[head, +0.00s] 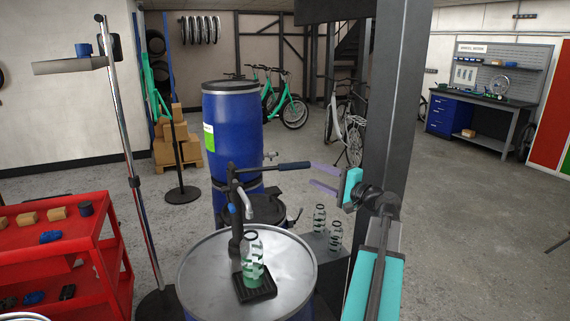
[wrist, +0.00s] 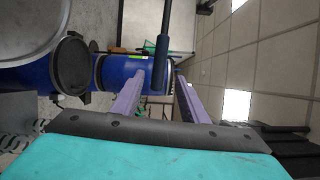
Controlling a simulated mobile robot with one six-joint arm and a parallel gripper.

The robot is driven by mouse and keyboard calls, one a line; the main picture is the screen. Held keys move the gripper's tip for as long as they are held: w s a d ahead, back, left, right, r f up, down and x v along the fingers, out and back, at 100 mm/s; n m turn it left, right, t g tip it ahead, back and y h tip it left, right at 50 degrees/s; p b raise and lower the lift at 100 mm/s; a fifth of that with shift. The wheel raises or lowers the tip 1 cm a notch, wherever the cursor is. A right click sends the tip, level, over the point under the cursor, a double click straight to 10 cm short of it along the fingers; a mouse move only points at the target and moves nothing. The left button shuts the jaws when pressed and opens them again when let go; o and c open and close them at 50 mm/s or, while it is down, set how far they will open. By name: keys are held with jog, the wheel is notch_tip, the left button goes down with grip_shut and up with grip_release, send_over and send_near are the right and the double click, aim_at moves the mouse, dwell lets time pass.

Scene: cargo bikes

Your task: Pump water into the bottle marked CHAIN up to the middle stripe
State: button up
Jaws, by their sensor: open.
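A clear bottle with green and white markings (head: 252,262) stands upright on a black drip tray (head: 262,293) below the spout of the dark pump (head: 236,215). I cannot read a CHAIN mark or make out stripes or a water level. The pump's dark blue handle (head: 292,166) sticks out to the right; it also shows in the wrist view (wrist: 162,55). My gripper (head: 313,174) is open at the handle's free end. In the wrist view the handle's end appears between the purple fingers (wrist: 158,85), touching neither visibly.
The pump and tray are on a metal-topped drum (head: 200,268). Two similar bottles (head: 319,220) (head: 335,237) stand on a grey stand (head: 322,250) to the right. A tall blue drum (head: 232,120) stands behind. A red cart (head: 60,250) and a metal pole (head: 128,150) are left.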

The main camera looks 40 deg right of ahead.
jog(key=shift+w, duration=0.25)
jog(key=w+p, duration=0.3)
jog(key=w, duration=1)
jog(key=shift+w+p, duration=0.25)
jog(key=shift+p, duration=0.1)
jog(key=shift+a+r, duration=0.1)
jog(key=shift+c, duration=0.2)
grip_shut()
